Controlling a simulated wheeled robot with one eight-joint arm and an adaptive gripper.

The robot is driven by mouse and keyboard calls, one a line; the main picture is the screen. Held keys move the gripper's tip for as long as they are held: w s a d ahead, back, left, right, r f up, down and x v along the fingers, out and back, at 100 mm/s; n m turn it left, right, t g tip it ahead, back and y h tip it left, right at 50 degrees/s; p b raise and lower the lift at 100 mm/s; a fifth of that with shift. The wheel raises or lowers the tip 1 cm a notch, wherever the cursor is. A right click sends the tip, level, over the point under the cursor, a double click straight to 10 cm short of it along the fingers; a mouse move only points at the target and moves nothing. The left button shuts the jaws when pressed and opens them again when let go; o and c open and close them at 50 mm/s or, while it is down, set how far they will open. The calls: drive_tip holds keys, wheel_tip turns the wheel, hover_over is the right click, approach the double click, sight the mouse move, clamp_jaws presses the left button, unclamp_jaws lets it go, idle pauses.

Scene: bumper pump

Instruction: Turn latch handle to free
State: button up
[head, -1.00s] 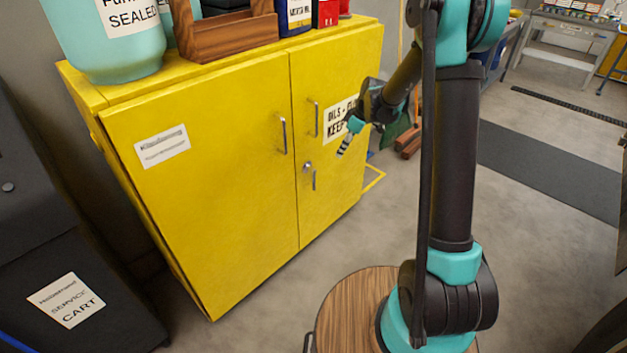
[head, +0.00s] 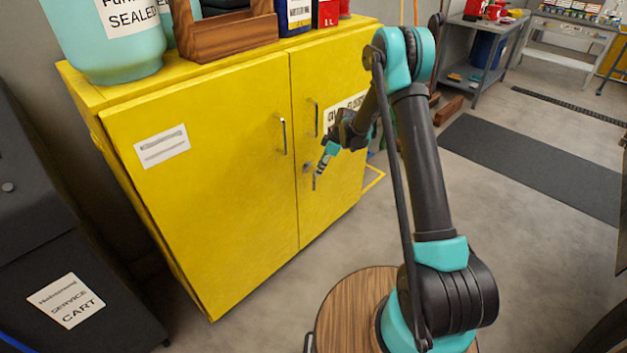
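A yellow two-door cabinet (head: 200,190) stands ahead, with both doors shut. A small latch handle (head: 314,182) hangs vertically on the right door, just below a round lock (head: 307,168) near the seam. A vertical pull handle sits on each door above it, the left one (head: 283,136) and the right one (head: 316,119). My gripper (head: 321,170) is in front of the right door, pointing down and left, with its tip close to the latch handle and partly over it. I cannot tell whether it touches the handle, or whether its fingers are apart.
A wooden tray (head: 222,40), a teal container (head: 105,45) and bottles stand on the cabinet top. A dark service cart (head: 60,240) is at the left. The floor (head: 520,230) to the right is open, with a grey workbench (head: 480,50) far back.

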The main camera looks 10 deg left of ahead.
sight(313, 179)
drive_tip(key=x, duration=0.7)
drive_tip(key=shift+a+f, duration=0.15)
drive_tip(key=shift+f, duration=0.2)
clamp_jaws()
